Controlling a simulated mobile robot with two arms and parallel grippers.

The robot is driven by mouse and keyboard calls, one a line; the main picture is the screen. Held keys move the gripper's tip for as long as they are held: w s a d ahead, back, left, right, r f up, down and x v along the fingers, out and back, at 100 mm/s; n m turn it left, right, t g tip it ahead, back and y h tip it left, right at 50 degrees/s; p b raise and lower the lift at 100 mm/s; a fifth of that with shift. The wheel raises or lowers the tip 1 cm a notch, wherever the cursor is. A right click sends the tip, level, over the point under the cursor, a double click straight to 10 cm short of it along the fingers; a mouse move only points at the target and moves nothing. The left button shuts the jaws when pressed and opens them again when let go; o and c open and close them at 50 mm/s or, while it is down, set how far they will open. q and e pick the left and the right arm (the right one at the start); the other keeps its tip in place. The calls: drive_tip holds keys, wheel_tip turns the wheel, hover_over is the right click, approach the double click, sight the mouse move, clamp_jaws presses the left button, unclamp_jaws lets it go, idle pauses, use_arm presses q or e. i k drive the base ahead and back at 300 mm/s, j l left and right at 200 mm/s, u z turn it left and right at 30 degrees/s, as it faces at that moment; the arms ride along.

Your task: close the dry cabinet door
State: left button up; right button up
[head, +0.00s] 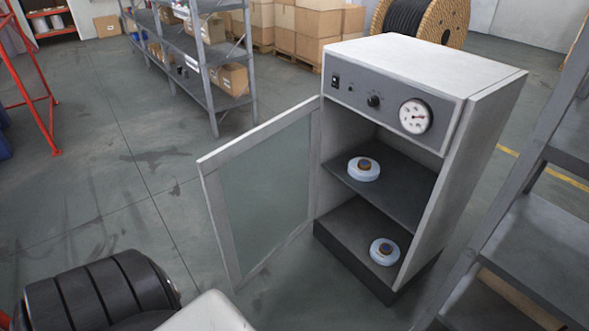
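The dry cabinet (487,120) stands right of the middle in the head view, a light grey box with a dark control panel, a switch, a knob and a round dial. Its door (209,190), a pale frame around a greenish glass pane, stands wide open, swung out to the left from the cabinet's left edge. A round spool (364,170) lies on the middle shelf and another spool (384,252) lies on the floor of the cabinet. Neither of my grippers shows. A dark ribbed part and a pale part at the lower left seem to be my own arm.
A grey shelf rack (550,230) stands close on the cabinet's right. Another rack (215,95) with boxes is behind the door to the left. Cartons (297,30) and a cable drum (462,18) stand at the back. Floor left of the door is clear.

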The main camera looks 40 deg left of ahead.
sight(302, 215)
drive_tip(key=j+z, duration=0.25)
drive_tip(key=j, duration=0.4)
drive_tip(key=j+z, duration=0.2)
drive_tip(key=j, duration=0.45)
drive_tip(key=k+j+z, duration=0.25)
drive_tip(key=j, duration=0.4)
drive_tip(key=k+j, duration=0.1)
drive_tip(key=j, duration=1)
drive_tip(key=k+j, duration=0.15)
drive_tip(key=j, duration=0.4)
drive_tip(key=j+z, duration=0.1)
drive_tip(key=j, duration=0.5)
drive_tip(key=k+j, duration=0.15)
drive_tip(key=j, duration=0.4)
